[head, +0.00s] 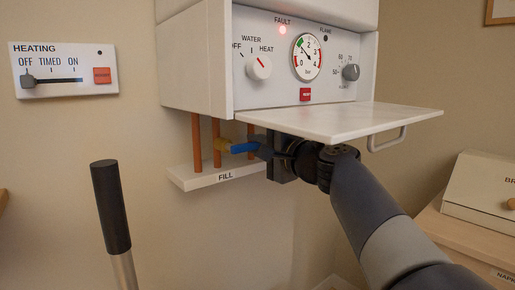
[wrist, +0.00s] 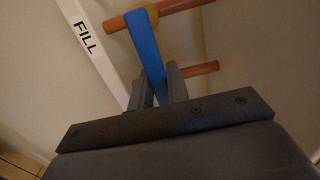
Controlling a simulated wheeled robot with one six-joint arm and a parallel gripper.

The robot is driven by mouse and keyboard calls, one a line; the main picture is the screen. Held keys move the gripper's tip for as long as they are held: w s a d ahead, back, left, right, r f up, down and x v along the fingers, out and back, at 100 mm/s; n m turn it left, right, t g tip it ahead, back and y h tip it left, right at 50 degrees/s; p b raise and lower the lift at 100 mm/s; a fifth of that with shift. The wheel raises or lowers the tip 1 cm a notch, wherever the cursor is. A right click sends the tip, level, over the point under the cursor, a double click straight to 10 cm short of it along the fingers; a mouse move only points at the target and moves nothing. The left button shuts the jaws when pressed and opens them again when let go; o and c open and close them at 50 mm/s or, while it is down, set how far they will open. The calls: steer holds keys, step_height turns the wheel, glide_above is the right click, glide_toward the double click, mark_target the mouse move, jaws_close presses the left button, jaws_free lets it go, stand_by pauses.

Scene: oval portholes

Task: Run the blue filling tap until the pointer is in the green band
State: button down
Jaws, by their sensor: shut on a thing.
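The blue filling tap (head: 242,148) is a flat blue lever on a yellow brass body on a copper pipe, under the boiler's left end. It points sideways, away from the pipe. My gripper (head: 263,150) is shut on its free end. In the wrist view the blue lever (wrist: 147,47) runs down between my fingers (wrist: 160,90).
The white FILL shelf (head: 225,177) lies just below the tap, with copper pipes (head: 197,140) beside it. The boiler's lowered flap (head: 340,120) hangs over my gripper and arm. The red fault lamp (head: 283,30) is lit. A heating panel (head: 63,70) is on the left wall.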

steer(key=c, duration=1.4)
jaws_free()
steer(key=shift+o, duration=0.2)
